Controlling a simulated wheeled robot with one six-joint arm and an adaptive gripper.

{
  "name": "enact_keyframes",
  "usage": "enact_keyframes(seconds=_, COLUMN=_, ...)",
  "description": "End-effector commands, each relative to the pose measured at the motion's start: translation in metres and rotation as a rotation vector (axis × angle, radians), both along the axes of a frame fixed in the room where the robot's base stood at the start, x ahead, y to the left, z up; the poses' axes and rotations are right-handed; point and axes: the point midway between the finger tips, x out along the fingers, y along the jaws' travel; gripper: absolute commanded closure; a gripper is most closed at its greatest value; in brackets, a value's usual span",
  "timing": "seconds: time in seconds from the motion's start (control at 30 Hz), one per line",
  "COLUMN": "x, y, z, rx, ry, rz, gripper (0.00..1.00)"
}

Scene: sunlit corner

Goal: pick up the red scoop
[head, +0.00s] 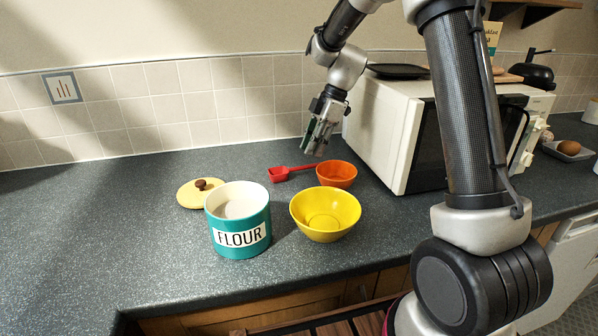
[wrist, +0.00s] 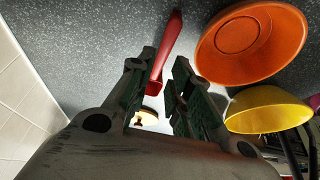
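The red scoop (head: 281,174) lies on the dark counter behind the flour canister, with its handle pointing right toward the orange bowl. In the wrist view the red scoop (wrist: 166,50) shows beyond the fingers, its near part lying in the gap between them. My gripper (head: 316,152) is above the handle end of the scoop, pointing down, and in the wrist view my gripper (wrist: 160,75) has its two fingers apart. The fingers look empty. I cannot tell the exact height above the counter.
The orange bowl (head: 337,175) stands close to the right of the scoop. A yellow bowl (head: 325,212), a teal flour canister (head: 238,222) and its yellow lid (head: 190,195) stand in front. A white microwave (head: 383,130) is at right. The tiled wall (head: 160,105) is behind.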

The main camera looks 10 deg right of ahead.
Motion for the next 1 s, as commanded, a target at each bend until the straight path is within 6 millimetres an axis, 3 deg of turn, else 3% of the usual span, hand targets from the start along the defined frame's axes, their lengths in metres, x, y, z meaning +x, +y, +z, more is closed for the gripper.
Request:
enact_keyframes(seconds=0.4, x=-0.004, y=0.015, z=-0.054, rx=-0.002, ry=0.003, rz=-0.002, gripper=0.80)
enact_keyframes(seconds=0.67, x=-0.004, y=0.016, z=-0.056, rx=-0.002, ry=0.001, rz=-0.002, gripper=0.80)
enact_keyframes(seconds=0.77, x=-0.004, y=0.016, z=-0.056, rx=-0.002, ry=0.001, rz=-0.003, gripper=0.98)
enact_keyframes(seconds=1.0, x=-0.004, y=0.016, z=-0.056, rx=-0.002, ry=0.001, rz=-0.003, gripper=1.00)
